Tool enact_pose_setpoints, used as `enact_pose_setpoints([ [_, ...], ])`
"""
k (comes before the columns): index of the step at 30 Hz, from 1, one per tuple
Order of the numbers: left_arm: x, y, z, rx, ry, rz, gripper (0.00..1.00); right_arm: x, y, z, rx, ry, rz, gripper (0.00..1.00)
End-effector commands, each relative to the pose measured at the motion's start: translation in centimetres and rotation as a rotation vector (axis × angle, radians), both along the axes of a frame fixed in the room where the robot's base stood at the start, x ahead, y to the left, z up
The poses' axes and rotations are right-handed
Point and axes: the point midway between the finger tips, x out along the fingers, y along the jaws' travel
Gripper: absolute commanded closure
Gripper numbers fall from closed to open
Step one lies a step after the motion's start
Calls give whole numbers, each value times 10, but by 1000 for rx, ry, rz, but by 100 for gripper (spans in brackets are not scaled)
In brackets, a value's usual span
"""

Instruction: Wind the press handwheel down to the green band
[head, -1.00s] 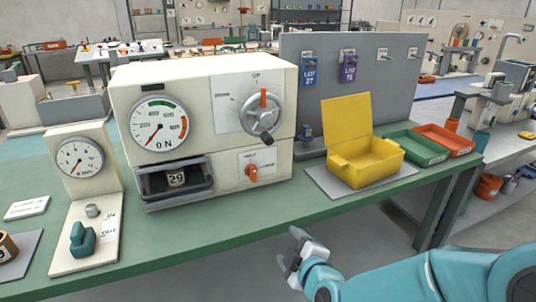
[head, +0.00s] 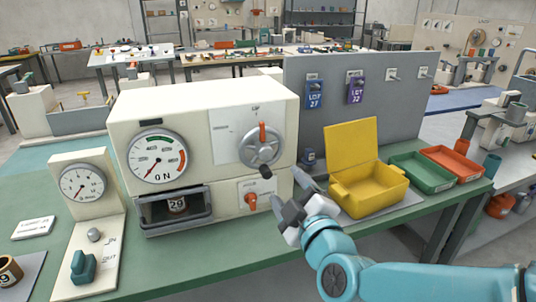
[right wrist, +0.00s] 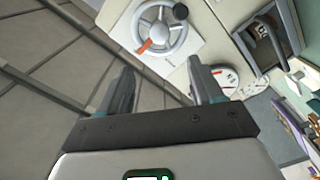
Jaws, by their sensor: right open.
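The cream press (head: 225,180) stands on the green bench with a grey handwheel (head: 262,150) on its front. The wheel's dark knob (head: 265,172) is at the bottom, and a red-orange mark shows at its top. The dial (head: 157,157) has a green band at its top and a red needle pointing lower left, away from the band. My right gripper (head: 290,188) is open and empty, below and right of the wheel, apart from it. In the right wrist view the handwheel (right wrist: 177,38) lies beyond the spread fingers (right wrist: 160,78). My left gripper is out of view.
A yellow open-lidded box (head: 370,190) stands right of the press, close to my right gripper. Green (head: 422,173) and red (head: 455,163) trays lie beyond it. A red-orange switch (head: 250,202) and an open drawer (head: 176,222) sit below the wheel and dial.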

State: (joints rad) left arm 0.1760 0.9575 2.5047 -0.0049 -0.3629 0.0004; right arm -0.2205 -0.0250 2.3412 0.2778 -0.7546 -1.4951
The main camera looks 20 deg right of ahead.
Motion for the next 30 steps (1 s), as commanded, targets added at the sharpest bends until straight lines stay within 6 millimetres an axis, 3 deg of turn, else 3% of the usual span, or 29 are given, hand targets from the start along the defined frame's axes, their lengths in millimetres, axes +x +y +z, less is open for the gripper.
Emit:
enact_pose_setpoints([
  [9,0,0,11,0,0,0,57,80,1,0,0,4,0,34],
  [15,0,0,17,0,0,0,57,118,1,0,0,2,0,34],
  [21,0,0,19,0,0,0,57,133,1,0,-1,1,1,34],
  [29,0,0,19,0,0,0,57,135,2,-1,0,2,1,34],
  [30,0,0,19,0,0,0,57,135,1,-1,0,2,1,41],
])
